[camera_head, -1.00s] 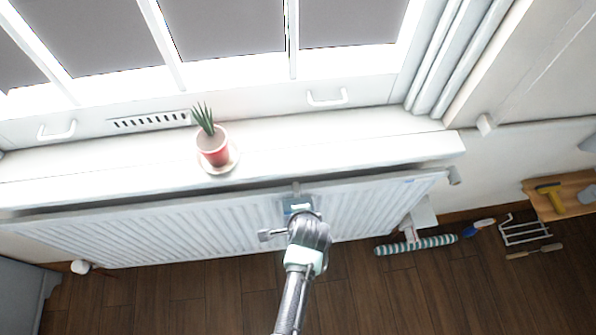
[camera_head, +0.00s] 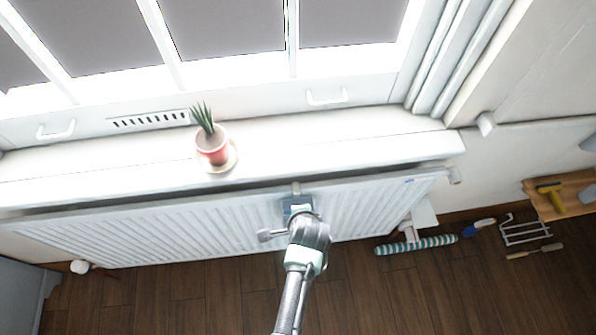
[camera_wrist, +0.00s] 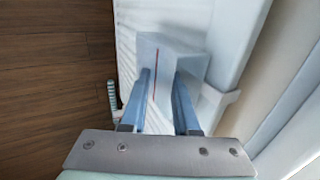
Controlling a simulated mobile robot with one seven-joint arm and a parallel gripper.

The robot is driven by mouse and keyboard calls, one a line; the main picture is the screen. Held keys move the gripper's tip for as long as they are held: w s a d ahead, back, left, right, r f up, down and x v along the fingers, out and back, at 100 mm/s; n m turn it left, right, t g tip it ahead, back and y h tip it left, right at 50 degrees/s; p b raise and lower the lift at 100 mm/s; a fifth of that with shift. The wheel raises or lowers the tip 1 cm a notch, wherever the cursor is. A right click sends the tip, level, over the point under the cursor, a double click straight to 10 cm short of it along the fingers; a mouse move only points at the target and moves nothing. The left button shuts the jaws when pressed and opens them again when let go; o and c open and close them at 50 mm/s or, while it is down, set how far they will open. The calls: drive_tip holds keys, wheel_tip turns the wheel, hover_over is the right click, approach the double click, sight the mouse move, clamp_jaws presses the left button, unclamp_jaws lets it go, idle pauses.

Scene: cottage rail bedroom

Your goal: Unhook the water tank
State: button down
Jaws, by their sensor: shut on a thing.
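The water tank (camera_head: 297,204) is a small pale blue box at the front of the white radiator (camera_head: 130,232), just under the window sill. A small grey tab (camera_head: 296,188) shows above it at the radiator's top edge. In the wrist view the tank (camera_wrist: 172,52) is translucent with a thin red line down it. My gripper (camera_wrist: 163,80) is shut on the tank, with one blue finger on each side. In the head view my wrist covers the tank's lower part. I cannot tell whether its hook bears on the radiator.
A potted plant (camera_head: 213,150) on a saucer stands on the white sill (camera_head: 340,145), left of the tank. A striped roll (camera_head: 417,245), a brush (camera_head: 479,227) and a wire rack (camera_head: 526,231) lie at the right. A wooden shelf (camera_head: 570,205) is far right.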

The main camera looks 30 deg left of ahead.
drive_tip(key=shift+w+a+r, duration=0.3)
drive_tip(key=shift+w+r, duration=0.15)
drive_tip(key=shift+r, duration=0.1)
drive_tip(key=shift+r+p, duration=1.2)
drive_tip(key=shift+p, duration=0.1)
drive_tip(key=shift+s+d, duration=0.1)
drive_tip(key=s+d+p, duration=0.3)
drive_tip(key=s+d, duration=0.1)
drive_tip(key=s, duration=0.2)
drive_tip(key=shift+f+p, duration=0.3)
drive_tip(key=shift+p, duration=0.05)
